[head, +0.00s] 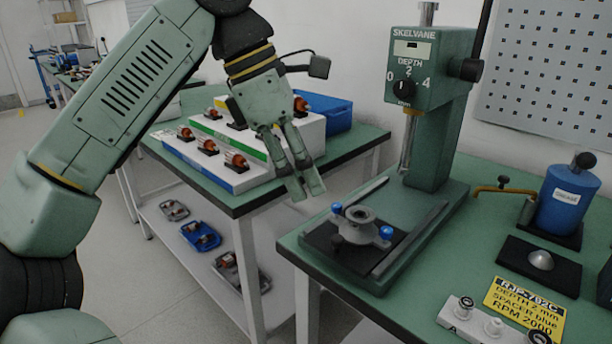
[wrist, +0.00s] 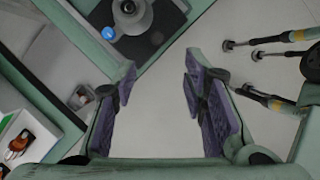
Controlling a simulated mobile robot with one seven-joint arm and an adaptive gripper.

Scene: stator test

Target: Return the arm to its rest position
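My gripper (head: 306,188) hangs from my raised arm in the middle of the head view. It points down over the gap between the left bench (head: 240,204) and the right bench (head: 300,252). In the wrist view my gripper (wrist: 158,90) has its two purple-padded fingers apart with nothing between them. Floor shows between the fingers. My arm's upper links cross the left side of the head view.
A press (head: 433,120) with a clamping fixture (head: 362,226) stands on the right bench, right of my gripper. A stepped rack (head: 250,178) of orange-and-metal parts and a blue bin (head: 332,113) are on the left bench, close to my gripper.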

